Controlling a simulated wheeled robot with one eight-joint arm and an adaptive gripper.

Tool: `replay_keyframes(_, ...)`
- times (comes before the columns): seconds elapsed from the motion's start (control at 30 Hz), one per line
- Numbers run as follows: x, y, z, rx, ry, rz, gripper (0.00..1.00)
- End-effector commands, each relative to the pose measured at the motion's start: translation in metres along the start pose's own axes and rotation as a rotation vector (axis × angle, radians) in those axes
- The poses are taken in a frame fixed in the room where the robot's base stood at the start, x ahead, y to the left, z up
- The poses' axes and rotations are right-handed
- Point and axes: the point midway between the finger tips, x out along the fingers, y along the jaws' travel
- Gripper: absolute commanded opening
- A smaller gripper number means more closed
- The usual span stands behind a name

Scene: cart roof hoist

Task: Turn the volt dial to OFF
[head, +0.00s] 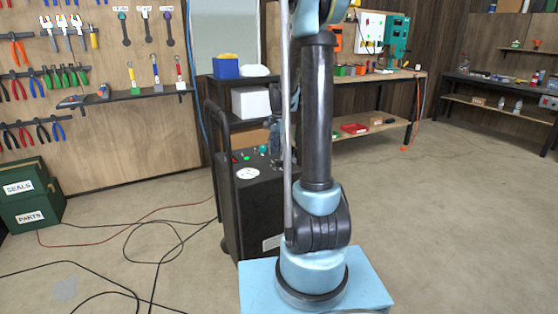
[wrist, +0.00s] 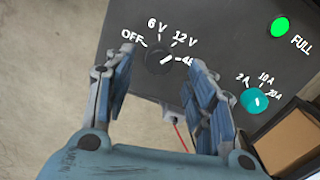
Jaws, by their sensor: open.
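The volt dial (wrist: 159,61) is a round black knob on the dark panel of the cart (head: 262,205). Its labels read OFF, 6 V, 12 V and a fourth that is partly hidden by my right finger. The dial's white pointer mark slants up and right, away from OFF, in the wrist view. My gripper (wrist: 158,65) is open, with one finger on each side of the dial in the picture. I cannot tell how far the fingertips are above the panel. In the head view, my arm hides part of the panel and most of my gripper.
A teal dial (wrist: 255,101) marked 2 A, 10 A and 20 A sits right of my right finger. A green FULL lamp (wrist: 281,26) is at upper right. A brown box (wrist: 290,140) stands close at lower right. Cables (head: 150,235) lie on the floor left of the cart.

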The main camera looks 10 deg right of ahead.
Motion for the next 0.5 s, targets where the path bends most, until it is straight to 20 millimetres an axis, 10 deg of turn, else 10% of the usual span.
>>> replay_keyframes(0.5, 0.037, 0.000, 0.000, 0.000, 0.000, 0.000, 0.50)
